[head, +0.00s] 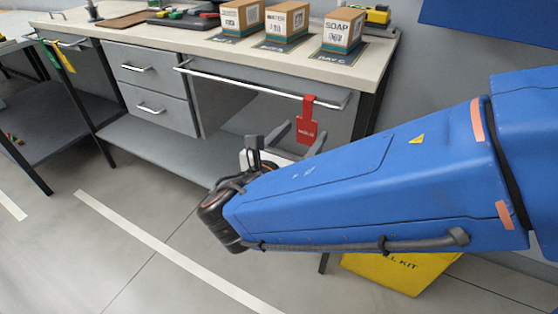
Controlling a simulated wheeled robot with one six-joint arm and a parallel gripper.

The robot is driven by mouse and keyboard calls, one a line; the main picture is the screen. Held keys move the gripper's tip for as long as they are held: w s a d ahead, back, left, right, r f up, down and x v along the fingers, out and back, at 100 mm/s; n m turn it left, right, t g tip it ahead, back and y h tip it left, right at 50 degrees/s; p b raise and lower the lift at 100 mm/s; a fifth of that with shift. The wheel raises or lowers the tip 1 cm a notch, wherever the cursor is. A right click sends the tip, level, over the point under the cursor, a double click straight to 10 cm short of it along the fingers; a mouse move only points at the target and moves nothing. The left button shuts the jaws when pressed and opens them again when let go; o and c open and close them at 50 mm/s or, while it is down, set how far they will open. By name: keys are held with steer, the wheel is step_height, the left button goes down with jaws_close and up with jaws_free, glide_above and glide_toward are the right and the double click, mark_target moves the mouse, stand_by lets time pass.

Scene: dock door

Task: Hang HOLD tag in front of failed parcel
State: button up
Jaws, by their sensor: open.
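A red tag (307,128) with small blurred white lettering hangs by its hooked top from the bench's front rail (250,87), near the rail's right end. Three cardboard parcels stand on dark mats on the bench: the SOAP parcel (343,30) at right, the WATER parcel (287,20) in the middle, and a third parcel (241,15) at left. The tag hangs below and left of the SOAP parcel. I cannot tell which parcel failed. My gripper (298,138) is open, its grey fingers by the tag's lower part; contact is unclear. My arm partly hides the gripper.
A yellow spill-kit container (395,272) stands on the floor behind my arm. Drawers (145,70) and a lower shelf (150,145) are under the bench. Yellow and green tags (62,56) hang at far left. Open floor lies in front at lower left.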

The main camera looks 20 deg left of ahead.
steer(key=s, duration=1.1)
steer(key=shift+a+r, duration=0.4)
steer(key=shift+a, duration=0.05)
steer(key=w+d+f+m+g+h, duration=0.2)
steer(key=w+d+m+g, duration=0.15)
steer(key=d, duration=0.55)
steer(key=w+d+f+m+g+h, duration=0.15)
steer(key=w+d+m, duration=0.3)
steer(key=d, duration=0.45)
steer(key=w+d+f+m+g+h, duration=0.1)
steer(key=w+d+m+g+h, duration=0.2)
steer(key=d, duration=0.5)
steer(key=s+d+f+m+g+y, duration=0.2)
steer(key=s+d+m+y, duration=0.2)
steer(key=d+m, duration=0.6)
steer(key=s+d+f+m+g+y, duration=0.2)
steer(key=s+d+m+y, duration=0.2)
steer(key=d+m, duration=0.6)
steer(key=s+m, duration=0.1)
steer(key=m, duration=0.3)
steer(key=shift+s+f, duration=0.3)
steer(key=shift+s, duration=0.1)
